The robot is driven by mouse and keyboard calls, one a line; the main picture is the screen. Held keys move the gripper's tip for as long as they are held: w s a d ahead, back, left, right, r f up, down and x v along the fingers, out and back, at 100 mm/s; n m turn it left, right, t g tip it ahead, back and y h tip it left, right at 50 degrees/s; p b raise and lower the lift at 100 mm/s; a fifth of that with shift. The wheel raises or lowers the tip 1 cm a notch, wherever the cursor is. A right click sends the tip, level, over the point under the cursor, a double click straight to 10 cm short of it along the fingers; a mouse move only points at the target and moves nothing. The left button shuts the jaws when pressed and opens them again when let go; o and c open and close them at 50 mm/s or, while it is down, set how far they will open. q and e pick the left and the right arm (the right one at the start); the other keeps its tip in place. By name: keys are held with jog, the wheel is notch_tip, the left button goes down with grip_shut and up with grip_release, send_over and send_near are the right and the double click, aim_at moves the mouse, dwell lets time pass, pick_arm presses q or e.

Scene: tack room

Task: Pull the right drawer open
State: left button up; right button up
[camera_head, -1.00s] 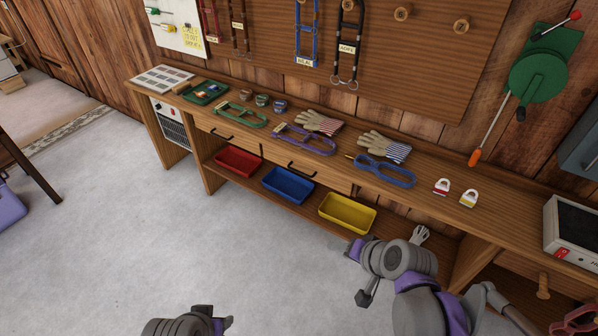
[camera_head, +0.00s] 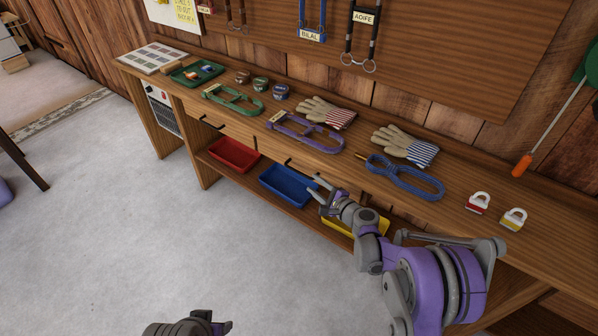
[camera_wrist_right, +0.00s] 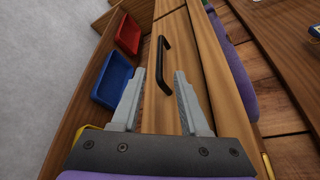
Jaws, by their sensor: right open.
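The right drawer (camera_head: 268,148) is a wooden front under the bench top and looks shut. Its dark bar handle (camera_wrist_right: 161,65) shows in the right wrist view, and in the head view it is partly hidden by my gripper. My right gripper (camera_head: 316,187) is open and empty in front of this drawer. In the right wrist view the handle appears between the two fingertips of my right gripper (camera_wrist_right: 159,74), with a gap on both sides; the depth is hard to judge. My left gripper (camera_head: 218,324) is low at the bottom edge, away from the bench, its jaws unclear.
On the shelf below sit a red tray (camera_head: 234,153), a blue tray (camera_head: 285,186) and a yellow tray (camera_head: 343,228), partly behind my right arm.

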aim_at(301, 174)
jog(key=b+x, duration=0.1)
jog(key=x, duration=0.9)
jog(key=shift+s, duration=0.1)
grip_shut()
dwell(1.1)
